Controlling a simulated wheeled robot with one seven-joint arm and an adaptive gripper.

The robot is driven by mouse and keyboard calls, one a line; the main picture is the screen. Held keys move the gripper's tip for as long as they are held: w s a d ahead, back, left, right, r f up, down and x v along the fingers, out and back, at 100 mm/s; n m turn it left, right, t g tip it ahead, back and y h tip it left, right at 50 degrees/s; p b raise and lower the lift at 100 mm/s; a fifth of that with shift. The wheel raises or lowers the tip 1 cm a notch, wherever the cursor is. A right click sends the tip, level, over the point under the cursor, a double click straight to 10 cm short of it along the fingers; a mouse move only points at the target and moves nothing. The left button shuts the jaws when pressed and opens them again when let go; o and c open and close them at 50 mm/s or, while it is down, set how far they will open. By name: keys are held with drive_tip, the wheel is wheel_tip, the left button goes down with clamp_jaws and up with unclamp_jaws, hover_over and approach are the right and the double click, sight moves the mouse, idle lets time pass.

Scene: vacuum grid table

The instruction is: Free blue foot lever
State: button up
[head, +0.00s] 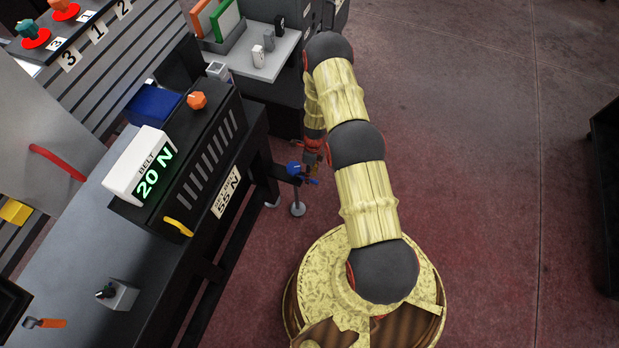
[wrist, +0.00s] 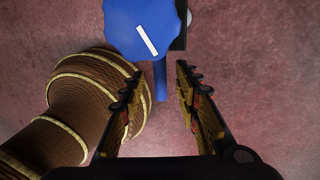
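The blue foot lever (wrist: 160,82) shows in the wrist view as a narrow blue bar below a blue knob (wrist: 140,27) with a white stripe. The bar points down between the fingers of my gripper (wrist: 158,76), with gaps on both sides. My gripper is open and I see no contact. In the head view the blue knob (head: 294,168) is at the table's right side, above a grey round foot (head: 298,209). My gripper (head: 311,171) is beside it and partly hides the lever there.
A small grey table (head: 250,68) stands behind. Red floor (head: 480,200) lies open on the right, up to a dark object (head: 606,180).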

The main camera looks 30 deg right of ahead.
drive_tip(key=shift+a+f, duration=0.1)
drive_tip(key=shift+f, duration=0.6)
drive_tip(key=c, duration=0.3)
clamp_jaws()
